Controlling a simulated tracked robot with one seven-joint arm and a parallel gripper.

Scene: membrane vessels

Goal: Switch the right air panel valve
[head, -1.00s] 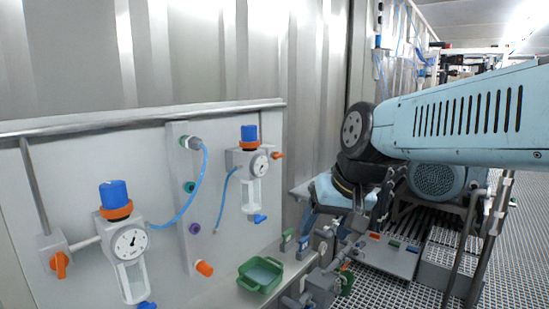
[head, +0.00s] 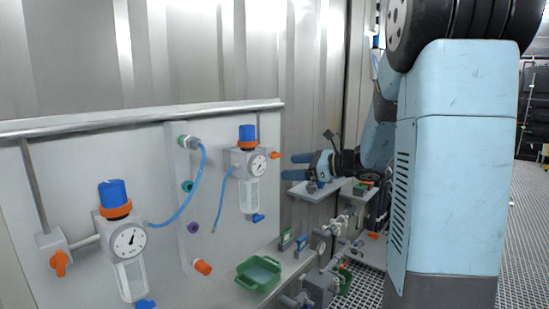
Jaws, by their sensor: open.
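The air panel (head: 100,165) is a pale board on the left, with two regulators. The right regulator (head: 247,165) has a blue cap, a gauge and a clear bowl. The right valve is a small orange handle (head: 275,155) on that regulator's right side. A larger orange valve handle (head: 60,262) sits at the panel's lower left. My gripper (head: 290,166) is to the right of the right valve, its blue fingers pointing left towards it. The fingers are spread apart with nothing between them. Whether they are level in depth with the handle is hard to tell.
A green tray (head: 258,274) sits on the ledge below the panel. A blue hose (head: 190,195) loops between the panel fittings. Grey pipes and valves (head: 335,245) stand below my gripper. Corrugated metal wall (head: 215,60) rises behind.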

